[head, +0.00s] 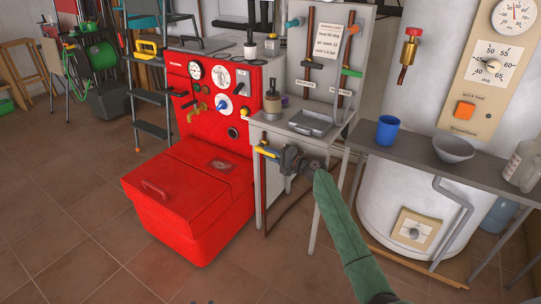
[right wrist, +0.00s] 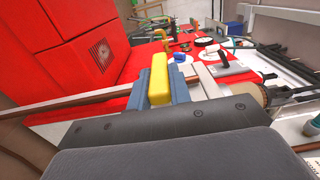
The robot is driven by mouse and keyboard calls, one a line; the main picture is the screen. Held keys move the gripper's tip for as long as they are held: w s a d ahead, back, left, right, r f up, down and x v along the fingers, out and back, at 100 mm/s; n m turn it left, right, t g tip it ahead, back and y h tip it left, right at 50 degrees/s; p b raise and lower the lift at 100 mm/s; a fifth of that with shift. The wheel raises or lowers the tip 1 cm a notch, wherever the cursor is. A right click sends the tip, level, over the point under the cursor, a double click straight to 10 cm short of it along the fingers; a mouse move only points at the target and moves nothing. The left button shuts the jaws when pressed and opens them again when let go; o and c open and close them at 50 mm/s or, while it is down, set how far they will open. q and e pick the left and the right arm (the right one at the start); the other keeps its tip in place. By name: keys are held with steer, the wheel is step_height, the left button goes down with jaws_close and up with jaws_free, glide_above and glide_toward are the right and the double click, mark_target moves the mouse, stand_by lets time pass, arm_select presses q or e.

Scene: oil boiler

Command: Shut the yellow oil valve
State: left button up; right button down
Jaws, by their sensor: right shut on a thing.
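The yellow oil valve handle (head: 267,153) is at the side of the grey cabinet below the small worktop, just right of the red boiler. My right gripper (head: 272,152) reaches it from the right and is shut on the handle. In the right wrist view the yellow handle (right wrist: 159,80) stands between the blue fingers of my right gripper (right wrist: 168,90). The valve body is mostly hidden by the gripper. My left gripper is not in view.
The red boiler (head: 215,110) with its protruding red box (head: 190,195) is to the left. The worktop above holds a metal tray (head: 311,122). A side table (head: 425,166) with a blue mug (head: 387,130) and a bowl (head: 453,149) stands right. Open tiled floor lies in front.

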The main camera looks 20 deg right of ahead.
steer(key=shift+f, duration=0.2)
steer(key=c, duration=1.3)
jaws_free()
steer(key=shift+r, duration=0.1)
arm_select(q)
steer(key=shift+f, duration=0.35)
arm_select(e)
steer(key=shift+v, duration=3.9)
